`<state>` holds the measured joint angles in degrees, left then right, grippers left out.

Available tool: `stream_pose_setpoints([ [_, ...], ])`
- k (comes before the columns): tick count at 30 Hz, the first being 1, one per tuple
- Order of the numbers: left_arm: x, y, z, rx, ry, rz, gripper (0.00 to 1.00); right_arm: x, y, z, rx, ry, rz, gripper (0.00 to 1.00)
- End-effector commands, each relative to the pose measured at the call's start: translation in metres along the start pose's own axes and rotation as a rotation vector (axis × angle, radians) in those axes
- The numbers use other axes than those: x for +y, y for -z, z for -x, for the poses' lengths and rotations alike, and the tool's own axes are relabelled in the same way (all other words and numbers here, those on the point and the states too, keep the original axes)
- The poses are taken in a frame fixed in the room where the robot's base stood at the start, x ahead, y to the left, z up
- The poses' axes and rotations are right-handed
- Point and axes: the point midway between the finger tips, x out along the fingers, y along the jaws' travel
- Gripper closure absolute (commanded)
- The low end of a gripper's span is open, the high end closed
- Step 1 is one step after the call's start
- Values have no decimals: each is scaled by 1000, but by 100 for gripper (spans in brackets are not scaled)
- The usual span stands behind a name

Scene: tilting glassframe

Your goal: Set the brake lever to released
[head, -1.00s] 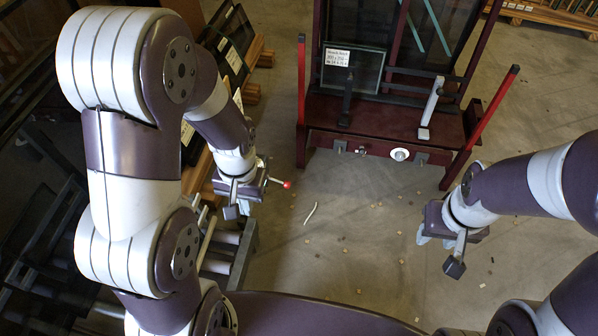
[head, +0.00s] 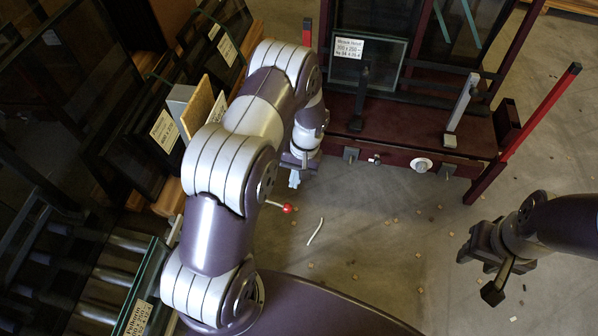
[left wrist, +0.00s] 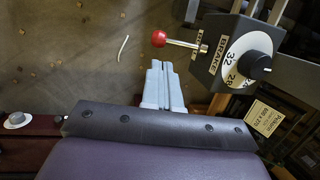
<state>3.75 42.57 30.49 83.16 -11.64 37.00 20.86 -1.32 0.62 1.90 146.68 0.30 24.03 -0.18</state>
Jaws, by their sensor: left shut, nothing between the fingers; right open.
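The brake lever is a metal rod with a red ball knob (left wrist: 160,39) in the left wrist view. It sticks out leftward from a dark grey box (left wrist: 222,30) marked "BRAKE". In the head view the red knob (head: 287,208) shows just right of my left arm, which hides the box. My left gripper (left wrist: 160,66) is shut and empty, with its fingertips just below the knob in the wrist view, apparently apart from it. In the head view the left gripper (head: 294,178) is beyond the knob. My right gripper (head: 478,268) is open and empty, far to the right.
A numbered dial with a black knob (left wrist: 258,63) sits on the box beside the lever. A dark red frame (head: 400,148) with glass and red-tipped posts stands ahead. Glass panes and racks fill the left. The floor between has a white strip (head: 315,231) and small scraps.

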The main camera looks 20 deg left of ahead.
Motion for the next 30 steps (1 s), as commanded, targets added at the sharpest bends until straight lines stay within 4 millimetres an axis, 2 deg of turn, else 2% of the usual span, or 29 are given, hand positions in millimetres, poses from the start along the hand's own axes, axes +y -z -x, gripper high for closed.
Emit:
stream_pose_setpoints([
  [1,0,0,-15,-2,1,0,100,0,-1,-6,0,0,0,57],
  [6,0,0,-50,-2,0,0,100,0,-2,-16,0,0,0,57],
  [12,0,1,-78,1,0,-2,100,0,-3,-24,0,0,0,57],
  [17,0,1,-86,2,-1,-1,100,0,-3,-25,0,0,0,57],
  [27,0,1,-87,2,0,-1,100,0,-3,-25,0,0,0,57],
  [30,3,2,-96,1,0,-2,100,0,-3,-27,0,0,0,57],
])
